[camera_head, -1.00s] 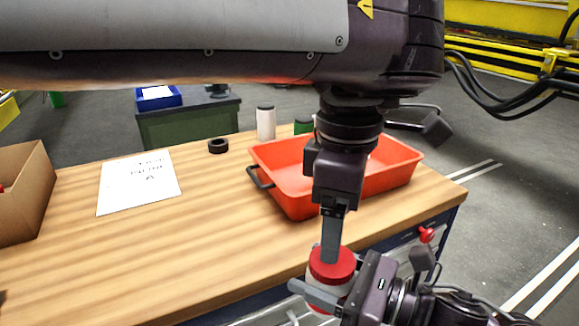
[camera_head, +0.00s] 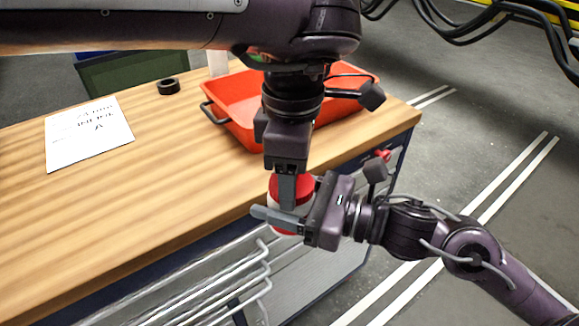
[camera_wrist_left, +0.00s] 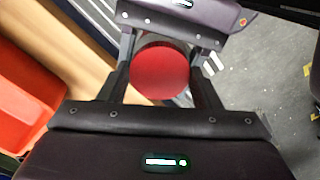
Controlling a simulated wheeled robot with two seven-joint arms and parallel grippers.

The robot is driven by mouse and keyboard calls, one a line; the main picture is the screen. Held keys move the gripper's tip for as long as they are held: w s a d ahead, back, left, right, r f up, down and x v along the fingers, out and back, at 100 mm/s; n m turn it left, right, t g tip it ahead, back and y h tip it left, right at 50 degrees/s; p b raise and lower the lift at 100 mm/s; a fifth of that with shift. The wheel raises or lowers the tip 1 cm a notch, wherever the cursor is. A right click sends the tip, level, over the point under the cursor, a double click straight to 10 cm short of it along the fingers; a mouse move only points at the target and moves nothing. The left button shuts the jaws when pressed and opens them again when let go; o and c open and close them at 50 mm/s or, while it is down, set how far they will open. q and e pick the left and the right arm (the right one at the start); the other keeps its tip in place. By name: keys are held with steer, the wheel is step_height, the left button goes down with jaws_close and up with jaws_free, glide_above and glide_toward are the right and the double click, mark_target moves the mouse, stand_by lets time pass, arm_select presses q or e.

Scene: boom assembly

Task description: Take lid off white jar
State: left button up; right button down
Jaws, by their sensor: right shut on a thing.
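The white jar (camera_head: 302,208) is held upright in the air in front of the table's front edge. My right gripper (camera_head: 282,212) comes in from the right and is shut on the jar's body below the lid. The red lid (camera_head: 304,186) is on the jar. My left gripper (camera_head: 287,198) points down from above, with a finger in front of the lid in the head view. In the left wrist view, the round red lid (camera_wrist_left: 160,72) lies between my two left fingers, with narrow gaps at its sides. The jar's body is mostly hidden by the fingers.
An orange tray (camera_head: 232,98) with a dark handle stands on the wooden table (camera_head: 130,190). A white paper sheet (camera_head: 88,135) and a black ring (camera_head: 168,87) lie to its left. A pale cylinder (camera_head: 217,63) stands behind it. Metal rails (camera_head: 215,290) are below the table's front.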

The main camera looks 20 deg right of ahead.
arm_select(q)
steer(key=c, duration=0.3)
steer(key=n, duration=0.6)
steer(key=o, duration=1.1)
steer(key=shift+c, duration=0.2)
steer(key=shift+s, duration=0.15)
steer(key=shift+d, duration=0.1)
